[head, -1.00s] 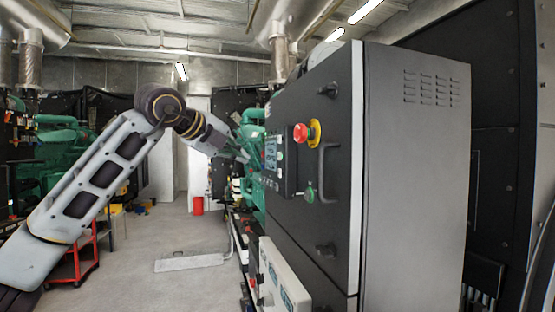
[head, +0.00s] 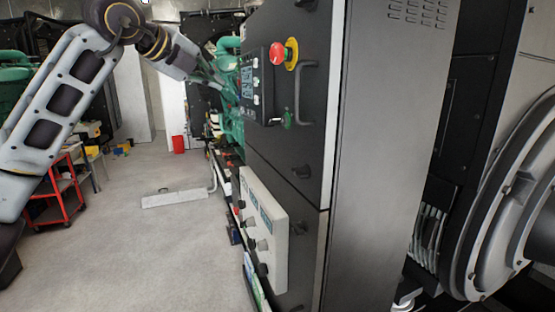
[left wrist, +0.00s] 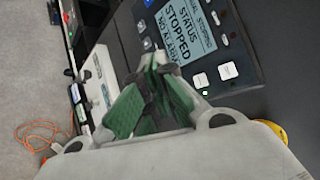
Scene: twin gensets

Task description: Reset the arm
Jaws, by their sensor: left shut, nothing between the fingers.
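My left arm (head: 75,85) comes in from the left and reaches to the front of the control cabinet (head: 385,150). My left gripper (head: 215,75) is beside the controller panel (head: 257,85) on the cabinet door. In the left wrist view its green-padded fingers (left wrist: 150,98) are shut with nothing between them. There the controller screen (left wrist: 188,28) reads "STATUS STOPPED", with pale buttons close beyond the fingers. I cannot tell whether the fingers touch the panel. My right gripper is not in view.
A red emergency stop button (head: 280,53) on a yellow collar and a black door handle (head: 304,95) project from the cabinet. A pale switch panel (head: 262,225) sits lower. A red cart (head: 58,190) stands at left. The middle floor (head: 165,250) is mostly clear.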

